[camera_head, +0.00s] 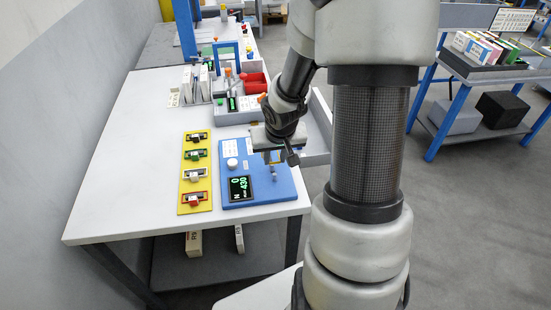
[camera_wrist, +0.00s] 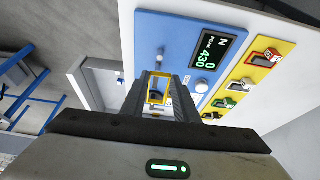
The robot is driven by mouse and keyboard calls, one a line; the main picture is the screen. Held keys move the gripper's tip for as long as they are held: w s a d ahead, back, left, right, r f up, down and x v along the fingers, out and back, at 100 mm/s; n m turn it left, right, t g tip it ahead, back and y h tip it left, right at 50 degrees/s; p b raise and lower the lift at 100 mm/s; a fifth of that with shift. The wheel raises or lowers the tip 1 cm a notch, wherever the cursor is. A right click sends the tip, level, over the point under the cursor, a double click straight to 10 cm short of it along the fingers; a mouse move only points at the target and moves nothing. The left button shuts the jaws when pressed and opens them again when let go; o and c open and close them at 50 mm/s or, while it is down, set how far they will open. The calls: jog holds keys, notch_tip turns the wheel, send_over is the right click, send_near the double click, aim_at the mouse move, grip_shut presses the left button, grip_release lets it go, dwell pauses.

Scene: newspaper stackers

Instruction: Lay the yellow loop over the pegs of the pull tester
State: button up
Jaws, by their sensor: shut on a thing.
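The blue pull tester (camera_head: 283,192) lies near the front of the white table, and its display reads 0 N and peak 430. It also shows in the wrist view (camera_wrist: 178,32). My gripper (camera_head: 283,156) is above the tester's right part, pointing down. In the wrist view my gripper (camera_wrist: 160,84) is shut on the yellow loop (camera_wrist: 159,76), a small rectangular frame held between the fingertips. One metal peg (camera_wrist: 160,54) stands just beyond the loop. Any other peg is hidden by the loop and fingers. I cannot tell whether the loop touches the tester.
A yellow board (camera_head: 195,183) with several coloured holders lies left of the tester. A white knob (camera_head: 232,162) rises from the tester. A grey tray (camera_head: 318,135) is right of it. Red bins (camera_head: 254,83) and a blue frame stand farther back. The table's left side is clear.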

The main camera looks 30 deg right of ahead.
jog(key=shift+d, duration=0.15)
jog(key=shift+s, duration=0.1)
jog(key=b, duration=0.5)
send_over(275, 182)
jog(key=s, duration=0.2)
jog(key=shift+w+a+f, duration=0.1)
jog(key=shift+f, duration=1.3)
jog(key=shift+w+a+f, duration=0.1)
jog(key=shift+f, duration=1.25)
jog(key=shift+f+b, duration=1.8)
jog(key=shift+f, duration=0.05)
jog(key=o, duration=1.1)
jog(key=shift+r, duration=0.1)
